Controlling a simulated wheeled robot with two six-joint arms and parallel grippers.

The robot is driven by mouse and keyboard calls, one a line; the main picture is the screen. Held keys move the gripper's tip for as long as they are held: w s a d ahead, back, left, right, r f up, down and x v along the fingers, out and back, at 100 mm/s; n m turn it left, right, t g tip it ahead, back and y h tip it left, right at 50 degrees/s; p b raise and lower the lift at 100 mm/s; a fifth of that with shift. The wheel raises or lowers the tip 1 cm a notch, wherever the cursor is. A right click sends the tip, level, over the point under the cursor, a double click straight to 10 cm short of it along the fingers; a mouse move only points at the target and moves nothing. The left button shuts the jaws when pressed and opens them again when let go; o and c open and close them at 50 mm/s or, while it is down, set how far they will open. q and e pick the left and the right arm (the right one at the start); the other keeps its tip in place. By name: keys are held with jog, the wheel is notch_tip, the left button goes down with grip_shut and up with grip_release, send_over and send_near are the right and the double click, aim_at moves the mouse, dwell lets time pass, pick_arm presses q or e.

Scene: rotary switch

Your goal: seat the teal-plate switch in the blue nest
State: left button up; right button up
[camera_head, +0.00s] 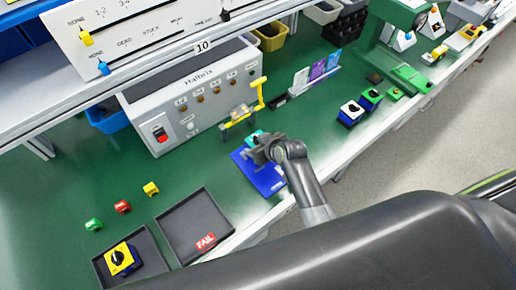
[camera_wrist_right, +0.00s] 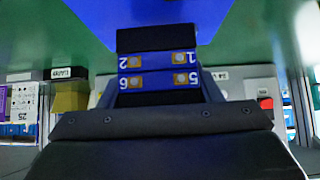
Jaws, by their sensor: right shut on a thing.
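The teal-plate switch shows as a small teal patch (camera_head: 252,137) at my right gripper (camera_head: 262,150) in the head view; the gripper covers most of it. In the right wrist view the gripper is shut on the switch's blue body (camera_wrist_right: 158,72), which shows numbered terminals. The blue nest (camera_head: 265,179) lies on the green bench, under and around the gripper. It also fills the top of the wrist view (camera_wrist_right: 215,15). I cannot tell whether the switch touches the nest. My left gripper is not in view.
A grey test box (camera_head: 185,100) stands behind, with a yellow-handled clamp (camera_head: 240,112) near the nest. Two dark trays lie at front left, one marked FAIL (camera_head: 190,215), the other holding a yellow-plate switch (camera_head: 121,259). White- and green-plate switches (camera_head: 351,112) stand to the right.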

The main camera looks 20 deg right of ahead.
jog(key=shift+d+f, duration=0.1)
jog(key=shift+f, duration=1.05)
jog(key=shift+f, duration=0.15)
jog(key=o, duration=1.1)
jog(key=shift+r, duration=0.25)
jog(key=v, duration=1.1)
jog(key=shift+s+r, duration=0.25)
jog(key=shift+s, duration=0.05)
